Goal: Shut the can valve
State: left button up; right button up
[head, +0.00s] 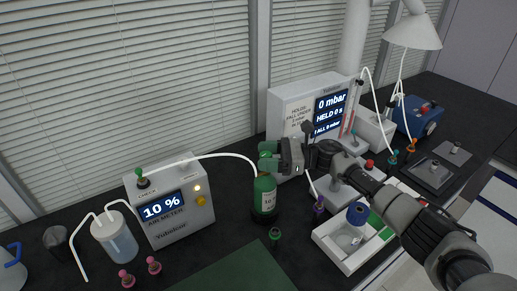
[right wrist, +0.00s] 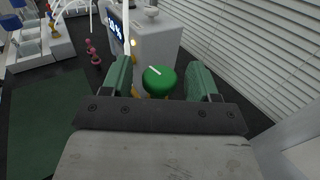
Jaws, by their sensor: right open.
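The green can (head: 264,198), with a pale label, stands upright on the dark bench in the middle of the head view. Its green valve knob (head: 265,155) is on top, partly hidden by my right gripper (head: 276,157). In the right wrist view the round green knob (right wrist: 159,82), with a short white mark, sits between the two green-padded fingers of that gripper (right wrist: 161,78). The fingers are apart, with gaps on both sides of the knob. My left gripper is not in view.
A grey air meter (head: 169,204) reading 10 % stands left of the can. A larger box (head: 315,108) with a 0 mbar display stands behind. A white tray (head: 346,262) with a blue-capped bottle (head: 356,215) lies right. Small stoppers and a green mat (head: 238,272) are in front.

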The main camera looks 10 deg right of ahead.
jog(key=shift+w+a, duration=0.15)
jog(key=shift+a, duration=0.85)
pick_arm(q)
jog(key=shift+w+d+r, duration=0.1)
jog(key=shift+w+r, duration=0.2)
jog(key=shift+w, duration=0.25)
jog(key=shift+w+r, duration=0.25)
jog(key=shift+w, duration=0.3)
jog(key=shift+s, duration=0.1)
pick_arm(e)
jog(key=c, duration=0.9)
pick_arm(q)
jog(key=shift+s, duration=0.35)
